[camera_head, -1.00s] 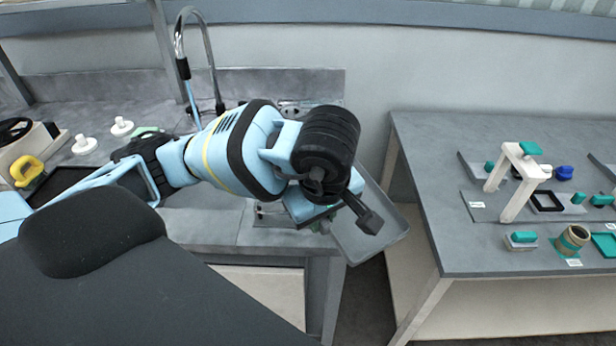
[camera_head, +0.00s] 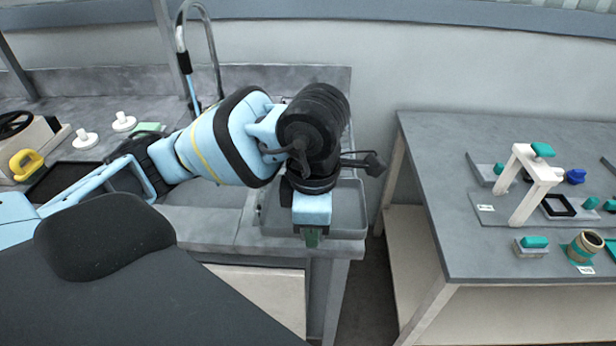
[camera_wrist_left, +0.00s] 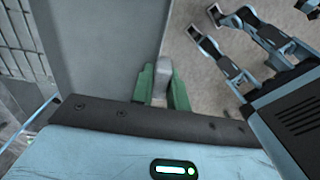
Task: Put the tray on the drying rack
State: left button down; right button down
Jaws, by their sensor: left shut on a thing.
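The tray (camera_head: 346,207) is a shallow grey rectangle with a raised rim. In the head view it is at the right end of the grey counter, partly hidden behind my left wrist. My left gripper (camera_head: 312,238) is at its front edge. In the left wrist view the green fingers (camera_wrist_left: 163,88) are shut on a light grey edge, which fits the tray's rim. I cannot tell whether the tray touches the surface below it. I cannot clearly identify the drying rack; a wire grid (camera_wrist_left: 12,45) shows at the left of the wrist view.
A tall tap (camera_head: 181,45) stands behind my left arm. White knobs (camera_head: 85,139) and a yellow-handled thing (camera_head: 26,164) are on the counter's left. A gap separates the counter from a second table (camera_head: 440,190), which holds a white frame (camera_head: 530,180) and small teal parts.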

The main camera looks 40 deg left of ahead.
pick_arm(q)
jog(key=w+a, duration=0.3)
jog(key=w+a+f, duration=0.1)
jog(key=w+a, duration=0.2)
jog(key=w, duration=0.1)
jog(key=w+a, duration=0.3)
jog(key=w, duration=0.1)
jog(key=shift+w+f, duration=0.2)
jog(key=shift+w, duration=0.05)
jog(key=shift+a, duration=0.1)
jog(key=shift+w+a, duration=0.2)
jog(key=shift+w, duration=0.1)
notch_tip(320, 180, down, 4)
jog(key=shift+r, duration=0.2)
jog(key=c, duration=1.8)
grip_release()
jog(key=shift+f, duration=0.15)
jog(key=o, duration=0.4)
jog(key=shift+o, duration=0.2)
